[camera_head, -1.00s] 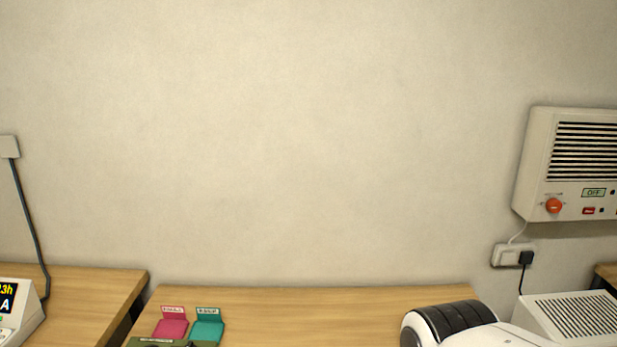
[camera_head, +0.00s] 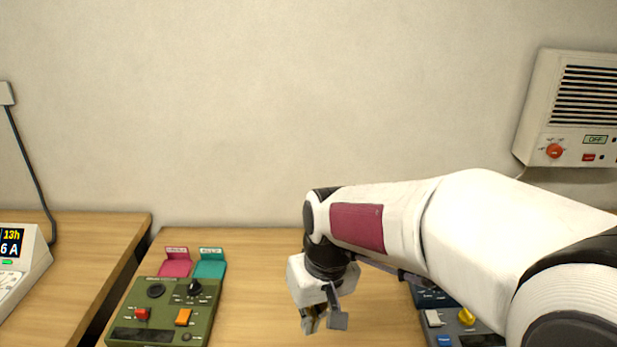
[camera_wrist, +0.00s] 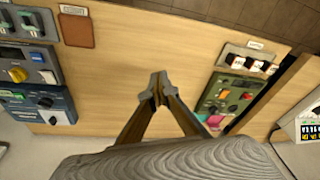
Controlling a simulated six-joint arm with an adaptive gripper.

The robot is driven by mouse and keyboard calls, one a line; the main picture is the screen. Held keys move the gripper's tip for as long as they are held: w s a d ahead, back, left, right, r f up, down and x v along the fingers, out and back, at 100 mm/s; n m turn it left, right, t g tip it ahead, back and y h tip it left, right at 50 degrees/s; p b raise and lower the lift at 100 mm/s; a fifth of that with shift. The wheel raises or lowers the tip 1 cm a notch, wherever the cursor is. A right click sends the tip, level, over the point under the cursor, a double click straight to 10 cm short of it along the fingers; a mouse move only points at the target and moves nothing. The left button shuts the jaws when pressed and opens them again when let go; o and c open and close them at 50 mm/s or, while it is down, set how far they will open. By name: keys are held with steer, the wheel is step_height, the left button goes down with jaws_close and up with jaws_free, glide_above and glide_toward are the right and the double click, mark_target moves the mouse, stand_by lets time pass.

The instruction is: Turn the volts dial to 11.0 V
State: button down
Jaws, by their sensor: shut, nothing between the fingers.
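My gripper (camera_head: 313,322) hangs over the middle of the wooden table, pointing down, with its fingers together and empty. Its fingertips also show in the wrist view (camera_wrist: 158,90), above bare wood. A green unit (camera_head: 142,308) with a black dial (camera_head: 195,287), a red switch and an orange switch stands to the left of my gripper. A blue unit (camera_wrist: 28,103) with a black dial (camera_wrist: 46,102) stands at the left in the wrist view; my arm hides most of it in the head view. No volts label or reading is legible, so I cannot tell which dial is the volts dial.
A grey unit with a yellow knob (camera_head: 466,316) stands at the right. A pink tray (camera_head: 175,268) and a teal tray (camera_head: 210,268) lie behind the green unit. A wall unit with a red knob (camera_head: 554,151) reads OFF. A white device (camera_head: 20,262) stands far left.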

mark_target(194, 287)
steer(key=w+a+f+n+y, duration=0.1)
steer(key=w+a+f+n, duration=0.1)
steer(key=w+a+f, duration=0.2)
steer(key=w+a+f+n, duration=0.1)
steer(key=w+a+f, duration=0.3)
steer(key=a, duration=0.9)
steer(key=w+a+f+n+y, duration=0.1)
steer(key=w+a+f, duration=0.3)
steer(key=w+a, duration=0.4)
steer(key=shift+w+a+n+y, duration=0.3)
steer(key=shift+w+a+n, duration=0.1)
steer(key=shift+w+n, duration=0.45)
steer(key=shift+n+t+y, duration=0.5)
steer(key=shift+n+t, duration=0.3)
steer(key=shift+n, duration=0.05)
steer(key=w+a+r, duration=0.2)
steer(key=w+r, duration=0.1)
steer(key=shift+a+r, duration=0.2)
steer(key=shift+r, duration=0.1)
steer(key=shift+f, duration=0.15)
steer(key=shift+f, duration=3.35)
